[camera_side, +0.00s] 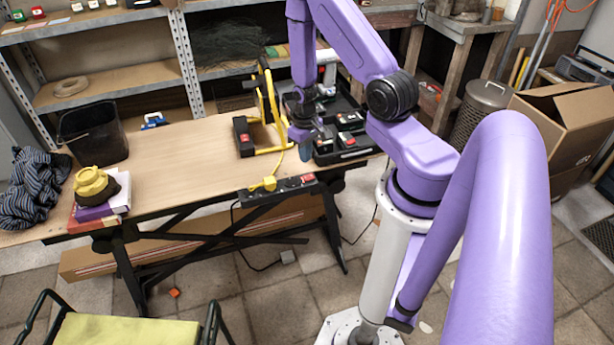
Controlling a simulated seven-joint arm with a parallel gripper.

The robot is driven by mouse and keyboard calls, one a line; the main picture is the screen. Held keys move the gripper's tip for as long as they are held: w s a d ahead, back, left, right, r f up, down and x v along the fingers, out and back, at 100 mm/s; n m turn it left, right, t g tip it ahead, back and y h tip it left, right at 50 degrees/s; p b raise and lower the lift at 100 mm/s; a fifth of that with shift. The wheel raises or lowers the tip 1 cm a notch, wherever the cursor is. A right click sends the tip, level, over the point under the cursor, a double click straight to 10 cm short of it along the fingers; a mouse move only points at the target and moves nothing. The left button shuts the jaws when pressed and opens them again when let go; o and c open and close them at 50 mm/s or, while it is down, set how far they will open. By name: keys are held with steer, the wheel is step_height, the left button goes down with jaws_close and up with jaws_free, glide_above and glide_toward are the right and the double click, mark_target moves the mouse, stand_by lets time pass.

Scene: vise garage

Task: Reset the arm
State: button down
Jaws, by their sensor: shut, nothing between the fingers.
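My purple arm reaches from the right over the wooden workbench (185,165). My gripper (305,150) points down above the right part of the bench, between the yellow stand and the black tray. It is small and dark in this view, and its fingers are shut with nothing between them. My upper arm and a large forearm link fill the right side of the picture.
A yellow stand (270,110) with a cable and a black tray (345,155) of parts crowd my gripper. A power strip (277,190) runs along the front edge. A black bin (95,135), books (103,208) and striped cloth (35,190) are left. The bench middle is clear.

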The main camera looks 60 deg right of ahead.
steer(key=a+r+n, duration=0.7)
steer(key=a+r, duration=0.7)
steer(key=a, duration=0.3)
steer(key=s+a+r+n, duration=0.3)
steer(key=s+r, duration=0.3)
steer(key=s, duration=0.2)
steer(key=s+a+r+n, duration=0.4)
steer(key=s+r+n, duration=0.1)
steer(key=s, duration=0.4)
steer(key=shift+r+n, duration=0.3)
steer(key=shift+r, duration=0.05)
